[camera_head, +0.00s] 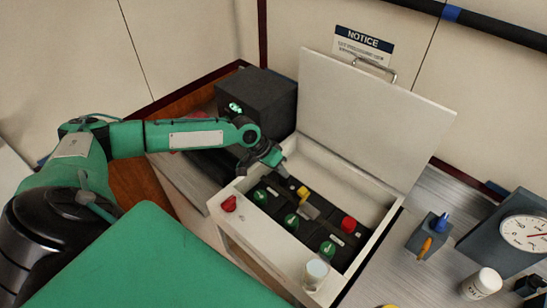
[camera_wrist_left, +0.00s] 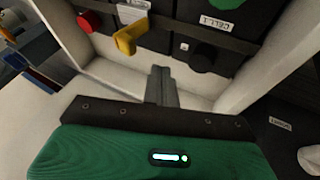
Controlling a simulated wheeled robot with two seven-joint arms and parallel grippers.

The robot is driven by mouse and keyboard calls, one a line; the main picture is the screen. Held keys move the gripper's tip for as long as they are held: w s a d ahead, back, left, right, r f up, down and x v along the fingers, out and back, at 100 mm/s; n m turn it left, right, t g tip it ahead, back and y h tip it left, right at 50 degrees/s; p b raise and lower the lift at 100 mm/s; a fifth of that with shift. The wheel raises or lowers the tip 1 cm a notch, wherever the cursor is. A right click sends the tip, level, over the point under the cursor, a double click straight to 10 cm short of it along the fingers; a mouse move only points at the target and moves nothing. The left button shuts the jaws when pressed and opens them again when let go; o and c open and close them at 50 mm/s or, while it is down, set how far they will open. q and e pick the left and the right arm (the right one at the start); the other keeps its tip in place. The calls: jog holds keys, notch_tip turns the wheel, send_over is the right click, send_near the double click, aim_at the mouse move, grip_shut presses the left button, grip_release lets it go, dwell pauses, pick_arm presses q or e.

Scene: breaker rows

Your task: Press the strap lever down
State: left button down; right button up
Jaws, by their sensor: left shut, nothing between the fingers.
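An open white box (camera_head: 226,222) holds dark cells with green caps (camera_head: 291,221). A yellow lever (camera_head: 303,193), which looks like the strap lever, stands toward the back of the cells. It also shows in the wrist view (camera_wrist_left: 128,37), standing out from a dark strip. My left gripper (camera_head: 283,172) is shut and empty, with its tip at the box's back-left side, close to the lever but apart from it. In the wrist view the closed fingers (camera_wrist_left: 162,75) point at the cells, between the lever and a black knob (camera_wrist_left: 203,57). My right gripper is not in view.
The raised lid (camera_head: 362,115) stands behind the box. A red knob (camera_head: 348,225) sits on the cells, and another red piece (camera_head: 229,204) on the front-left rim. A glass (camera_head: 316,274) stands at the front corner. A dark block (camera_head: 262,105) is behind my arm.

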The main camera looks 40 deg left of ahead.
aim_at(301, 196)
pick_arm(q)
jog(key=d, duration=0.1)
jog(key=d+f+p, duration=0.1)
jog(key=d, duration=0.1)
jog(key=d+f+p, duration=0.1)
jog(key=shift+s+d, duration=0.15)
dwell(0.4)
